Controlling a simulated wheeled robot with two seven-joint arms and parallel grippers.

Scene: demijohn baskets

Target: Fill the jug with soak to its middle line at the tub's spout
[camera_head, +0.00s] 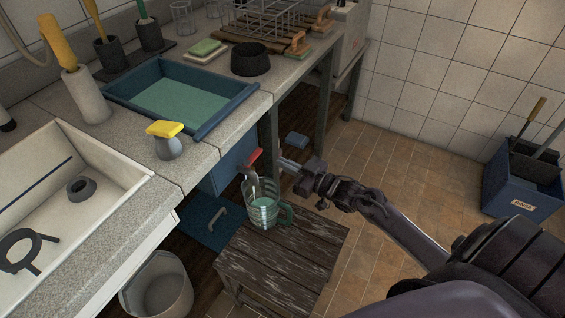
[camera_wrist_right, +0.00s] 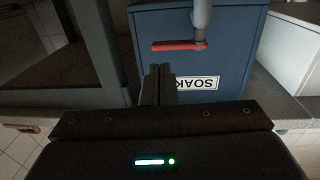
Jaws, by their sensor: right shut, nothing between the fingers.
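The clear jug (camera_head: 263,211) with a green handle stands upright on a wooden stool, under the spout (camera_head: 250,176). Pale green liquid shows inside it; I cannot read its level against the lines. The blue tub (camera_head: 228,166) is under the counter, with a red tap lever (camera_head: 252,157). In the right wrist view the tub (camera_wrist_right: 150,25) carries an upside-down SOAK label (camera_wrist_right: 197,83), and the red lever (camera_wrist_right: 178,45) lies crosswise by the grey spout (camera_wrist_right: 202,14). My right gripper (camera_head: 283,164) is shut and empty, just right of the lever, apart from it. My left gripper is out of view.
The dark wooden stool (camera_head: 280,262) has bare room in front of the jug. A counter leg (camera_head: 326,95) stands behind my right gripper. A grey bin (camera_head: 160,285) is at lower left. A blue bucket (camera_head: 520,180) stands far right. Tiled floor between is clear.

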